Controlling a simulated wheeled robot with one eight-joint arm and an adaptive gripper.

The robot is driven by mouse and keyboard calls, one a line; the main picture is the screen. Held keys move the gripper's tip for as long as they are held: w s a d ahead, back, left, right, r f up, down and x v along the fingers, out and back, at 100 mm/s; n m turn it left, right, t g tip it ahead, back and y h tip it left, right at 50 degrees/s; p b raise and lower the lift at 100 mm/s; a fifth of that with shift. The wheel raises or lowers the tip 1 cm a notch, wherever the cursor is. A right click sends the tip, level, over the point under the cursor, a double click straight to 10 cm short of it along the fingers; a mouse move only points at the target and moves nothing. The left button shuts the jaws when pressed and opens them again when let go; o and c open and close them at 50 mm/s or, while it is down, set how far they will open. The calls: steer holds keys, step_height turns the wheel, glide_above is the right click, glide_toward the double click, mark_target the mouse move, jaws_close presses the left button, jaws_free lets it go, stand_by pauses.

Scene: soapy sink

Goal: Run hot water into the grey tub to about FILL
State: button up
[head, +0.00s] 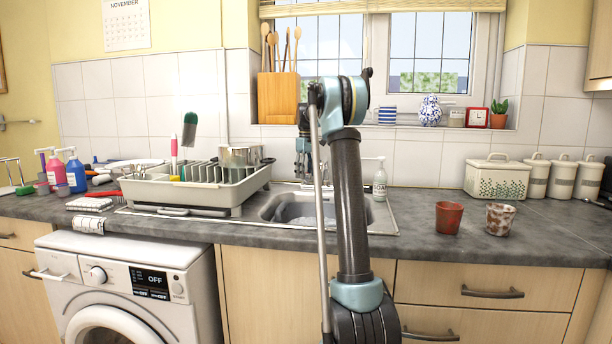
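The sink (380,222) is set in the worktop, with my arm standing in front of its right part. A grey rounded shape (291,211), which looks like the tub, sits low in the basin. Its inside, water level and any FILL mark cannot be made out. A bit of chrome behind the sink may be the tap, mostly hidden by my arm. My gripper end (303,168) hangs over the back of the sink, small and partly hidden. Its fingers cannot be made out, nor whether it touches anything.
A dish rack (190,197) with a steel pot (240,156) stands left of the sink. A soap bottle (379,181) stands behind the sink at right. A terracotta pot (448,217) and a speckled pot (499,218) stand right. Worktop between sink and pots is clear.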

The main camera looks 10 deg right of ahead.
steer(key=c, duration=0.7)
steer(key=shift+m, duration=0.4)
steer(key=m, duration=0.3)
steer(key=shift+m, duration=2.4)
steer(key=o, duration=1.1)
steer(key=shift+c, duration=0.2)
